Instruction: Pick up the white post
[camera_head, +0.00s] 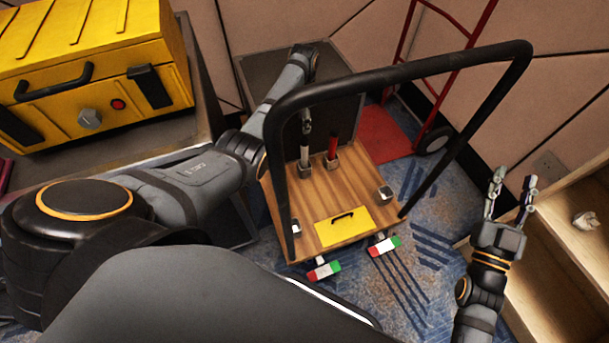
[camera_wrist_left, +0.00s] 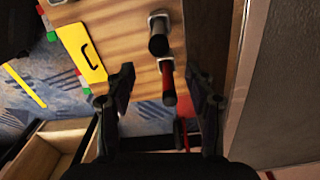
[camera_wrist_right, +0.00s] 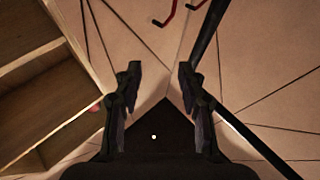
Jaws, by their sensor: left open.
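The white post (camera_head: 304,155) stands upright in a holder on a wooden cart deck (camera_head: 350,180). The red post (camera_head: 332,148) stands in a holder just right of it. My left gripper (camera_head: 306,120) hangs above the white post, partly behind the cart's black handle. In the left wrist view my left gripper (camera_wrist_left: 163,82) is open, with the red post (camera_wrist_left: 168,88) showing between its fingers. A dark-topped post (camera_wrist_left: 158,42), likely the white one, shows above it there. My right gripper (camera_head: 511,188) is open and empty, well right of the cart; it also shows in the right wrist view (camera_wrist_right: 156,80).
The black cart handle (camera_head: 400,67) arches over the deck. A yellow panel (camera_head: 343,226) and an empty holder (camera_head: 385,193) are on the deck. A yellow toolbox (camera_head: 90,80) stands left, a red hand truck (camera_head: 385,130) behind, wooden shelves (camera_head: 560,245) at right.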

